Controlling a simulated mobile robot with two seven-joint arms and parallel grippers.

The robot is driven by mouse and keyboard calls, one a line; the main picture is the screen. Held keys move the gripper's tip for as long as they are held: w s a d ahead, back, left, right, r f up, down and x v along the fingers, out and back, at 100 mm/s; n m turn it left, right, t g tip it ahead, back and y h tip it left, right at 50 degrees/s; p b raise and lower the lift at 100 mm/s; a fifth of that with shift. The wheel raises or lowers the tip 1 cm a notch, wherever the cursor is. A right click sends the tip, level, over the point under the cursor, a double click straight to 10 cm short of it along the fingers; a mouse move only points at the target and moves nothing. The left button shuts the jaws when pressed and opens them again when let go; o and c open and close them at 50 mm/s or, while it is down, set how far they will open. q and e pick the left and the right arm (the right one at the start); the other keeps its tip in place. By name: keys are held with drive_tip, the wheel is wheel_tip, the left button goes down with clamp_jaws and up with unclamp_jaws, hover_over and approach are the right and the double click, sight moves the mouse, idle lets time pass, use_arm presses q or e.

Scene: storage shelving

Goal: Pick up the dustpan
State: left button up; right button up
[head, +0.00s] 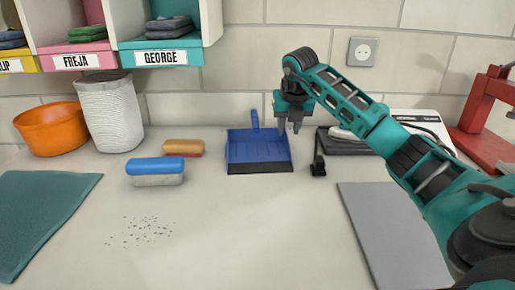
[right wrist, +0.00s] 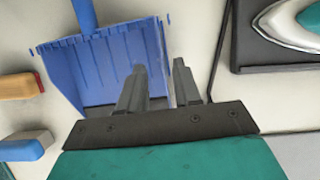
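The blue dustpan (head: 258,147) with a dark front lip lies on the counter near the wall, its handle (head: 254,121) pointing back to the wall. It also shows in the right wrist view (right wrist: 95,67). My right gripper (head: 289,128) is above the dustpan's right rear side. Its two fingers are apart with nothing seen between them; in the right wrist view the fingers (right wrist: 157,85) overlap the right part of the pan. I cannot tell if they touch it. My left gripper is not in view.
A blue brush (head: 155,171) and a yellow-red brush (head: 184,147) lie left of the dustpan. Dark crumbs (head: 145,231) lie in front. A teal mat (head: 40,215) is left, a grey board (head: 392,230) right. A dark device (head: 345,143) stands close right of the dustpan.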

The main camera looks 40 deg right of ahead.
sight(287, 136)
drive_tip(key=x, duration=0.5)
drive_tip(key=shift+s, duration=0.1)
drive_tip(key=shift+r, duration=0.1)
clamp_jaws()
